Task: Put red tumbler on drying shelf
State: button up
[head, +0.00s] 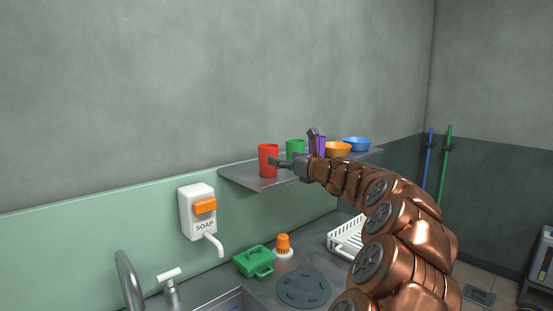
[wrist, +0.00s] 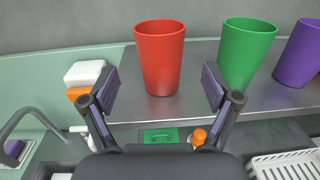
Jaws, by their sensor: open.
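The red tumbler (head: 267,158) stands upright at the left end of the grey metal wall shelf (head: 241,176). In the wrist view the red tumbler (wrist: 160,58) appears centred between my fingers, with a gap on each side. My gripper (head: 294,150) is open and empty. One finger overlaps the tumbler's right side in the head view; I cannot tell whether it touches. The wrist view also shows my gripper (wrist: 159,88) with its fingers spread in front of the shelf edge (wrist: 190,116).
A green tumbler (wrist: 246,52) and a purple tumbler (wrist: 300,54) stand right of the red one. An orange bowl (head: 336,149) and a blue bowl (head: 357,144) sit farther right. Below are a white rack (head: 346,241), a green box (head: 253,262) and a soap dispenser (head: 197,212).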

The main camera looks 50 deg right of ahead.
jog(key=shift+s+a+r, duration=0.1)
jog(key=shift+s+a, duration=0.1)
jog(key=shift+s, duration=0.7)
